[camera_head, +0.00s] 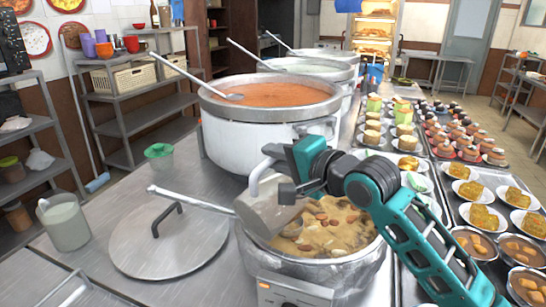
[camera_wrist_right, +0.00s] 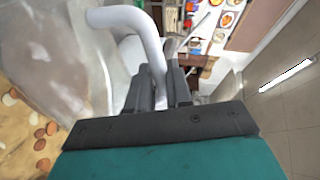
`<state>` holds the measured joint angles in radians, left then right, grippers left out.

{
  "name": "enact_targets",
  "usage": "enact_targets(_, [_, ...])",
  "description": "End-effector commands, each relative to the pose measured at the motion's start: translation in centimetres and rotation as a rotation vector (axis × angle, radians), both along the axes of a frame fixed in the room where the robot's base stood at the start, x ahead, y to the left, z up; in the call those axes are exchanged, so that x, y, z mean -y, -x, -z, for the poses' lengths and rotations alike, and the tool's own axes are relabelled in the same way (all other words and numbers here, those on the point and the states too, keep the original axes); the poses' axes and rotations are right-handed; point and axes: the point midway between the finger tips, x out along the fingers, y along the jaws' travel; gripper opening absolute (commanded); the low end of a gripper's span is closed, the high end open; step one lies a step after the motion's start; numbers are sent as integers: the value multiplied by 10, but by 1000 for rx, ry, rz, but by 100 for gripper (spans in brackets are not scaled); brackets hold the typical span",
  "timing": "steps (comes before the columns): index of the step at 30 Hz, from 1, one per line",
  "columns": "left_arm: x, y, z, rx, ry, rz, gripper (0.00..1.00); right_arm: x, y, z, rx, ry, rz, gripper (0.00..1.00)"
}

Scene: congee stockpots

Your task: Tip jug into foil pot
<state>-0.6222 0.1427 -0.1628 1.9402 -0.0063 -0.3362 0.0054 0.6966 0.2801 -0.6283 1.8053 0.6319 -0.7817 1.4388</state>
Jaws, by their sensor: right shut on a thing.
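A grey jug (camera_head: 265,212) is held tilted over the foil pot (camera_head: 330,272) in the head view, at the pot's left side. The pot holds a light-brown stew with several lumpy pieces in it. My right gripper (camera_head: 270,160), on a teal arm, is shut on the jug's handle. In the right wrist view the gripper's dark fingers (camera_wrist_right: 160,90) close around the pale curved handle, and the jug's body (camera_wrist_right: 55,50) fills the upper left above the stew. The jug's inside is not visible, and I cannot make out a stream. My left gripper is not in view.
A large pot of orange soup (camera_head: 270,94) with a ladle stands behind. A round lid (camera_head: 168,245) lies on the steel counter to the left, near a whitish container (camera_head: 65,225). Plates of food (camera_head: 480,215) and small bowls crowd the right side.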

Motion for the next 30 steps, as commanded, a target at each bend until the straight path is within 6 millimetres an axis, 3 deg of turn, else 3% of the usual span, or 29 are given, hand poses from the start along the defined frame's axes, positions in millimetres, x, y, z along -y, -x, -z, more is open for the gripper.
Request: enact_targets(30, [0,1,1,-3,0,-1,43,26,-28,17,-199,-188,1,0])
